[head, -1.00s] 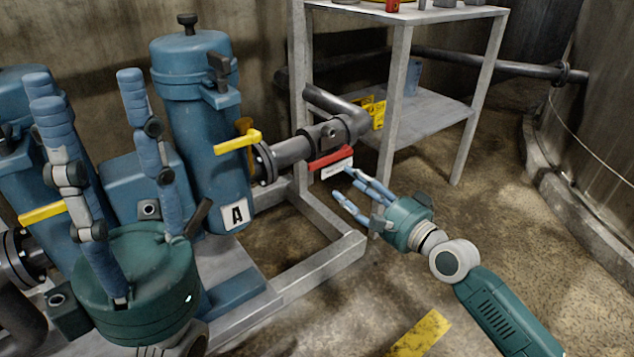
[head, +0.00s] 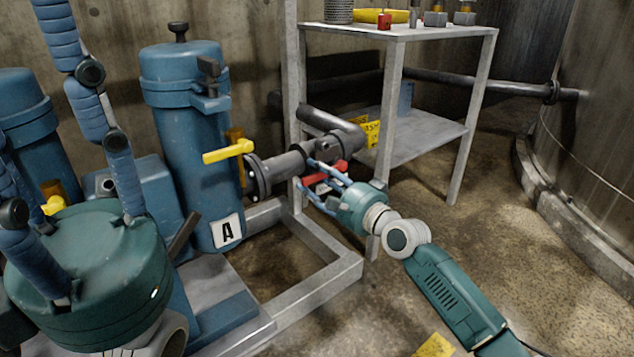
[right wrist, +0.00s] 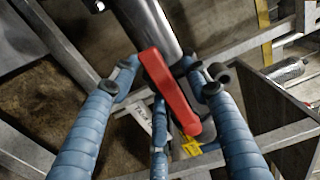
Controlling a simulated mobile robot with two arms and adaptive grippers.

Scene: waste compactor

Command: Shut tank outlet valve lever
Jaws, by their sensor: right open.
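The red valve lever (head: 341,168) is on the dark grey pipe to the right of the blue tank marked A (head: 193,150). My right gripper (head: 307,173) is open, with its blue fingers reaching to the lever. In the right wrist view the red lever (right wrist: 172,92) runs slantwise between the spread fingers of the right gripper (right wrist: 166,74). The fingers are not closed on it; whether any touches it I cannot tell. My left gripper (head: 70,150) is large at the lower left, its fingers spread and empty, partly cut off by the picture edge.
A yellow lever (head: 229,151) sits on the tank's side, left of the red one. A grey metal shelf (head: 425,140) stands just behind the right gripper. The metal base frame (head: 320,285) lies below. Open floor (head: 490,250) is at the right.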

